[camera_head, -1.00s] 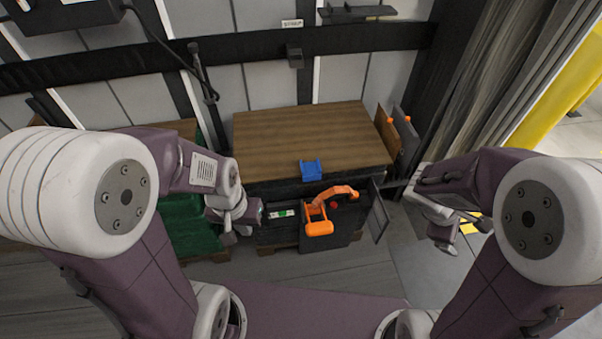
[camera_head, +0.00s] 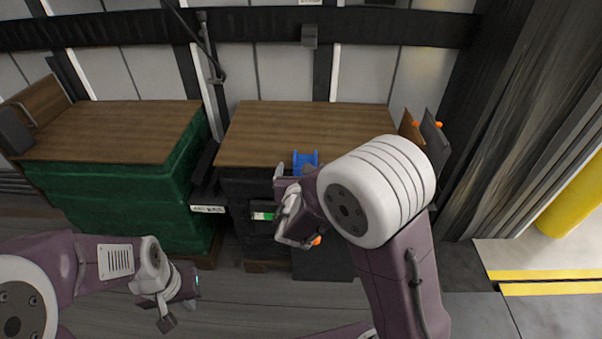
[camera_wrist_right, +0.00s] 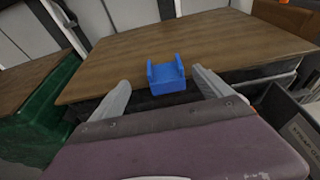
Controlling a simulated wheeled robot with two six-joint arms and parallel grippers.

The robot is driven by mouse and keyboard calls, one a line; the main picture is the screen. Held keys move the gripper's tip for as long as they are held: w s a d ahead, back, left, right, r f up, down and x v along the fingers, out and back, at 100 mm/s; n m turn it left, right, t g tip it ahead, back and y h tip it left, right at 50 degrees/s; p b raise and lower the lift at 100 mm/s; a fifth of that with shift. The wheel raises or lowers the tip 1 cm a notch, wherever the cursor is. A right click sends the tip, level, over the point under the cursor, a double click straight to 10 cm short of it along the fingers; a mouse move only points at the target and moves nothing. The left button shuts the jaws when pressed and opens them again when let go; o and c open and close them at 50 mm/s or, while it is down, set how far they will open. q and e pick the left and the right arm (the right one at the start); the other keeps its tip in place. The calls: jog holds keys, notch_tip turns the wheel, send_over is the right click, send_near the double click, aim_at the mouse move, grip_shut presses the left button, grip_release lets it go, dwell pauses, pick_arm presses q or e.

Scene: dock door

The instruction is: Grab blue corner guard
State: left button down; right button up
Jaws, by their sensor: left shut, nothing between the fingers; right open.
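The blue corner guard (camera_head: 304,160) sits at the front edge of the right-hand wooden-topped stack (camera_head: 290,125). In the right wrist view the guard (camera_wrist_right: 166,75) is upright on the edge, between and beyond the two fingers. My right gripper (camera_head: 280,184) is open and empty, just in front of the guard and apart from it; its fingers also show in the right wrist view (camera_wrist_right: 162,90). My left gripper (camera_head: 166,310) is shut and empty, low at the left over the floor. My right arm hides part of the stack's front.
A green-wrapped stack with a wooden top (camera_head: 120,130) stands at the left. A dark box (camera_head: 322,262) stands before the right stack, partly hidden by my arm. Dark boards with orange parts (camera_head: 430,135) lean at its right side. Floor at the right (camera_head: 475,310) is clear.

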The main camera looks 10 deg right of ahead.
aim_at(305, 157)
jog(key=x, duration=0.3)
jog(key=b+x, duration=0.1)
jog(key=x, duration=0.2)
jog(key=b+x, duration=0.1)
jog(key=x, duration=0.2)
jog(key=shift+d, duration=0.35)
jog(key=shift+s, duration=0.1)
jog(key=c, duration=1.5)
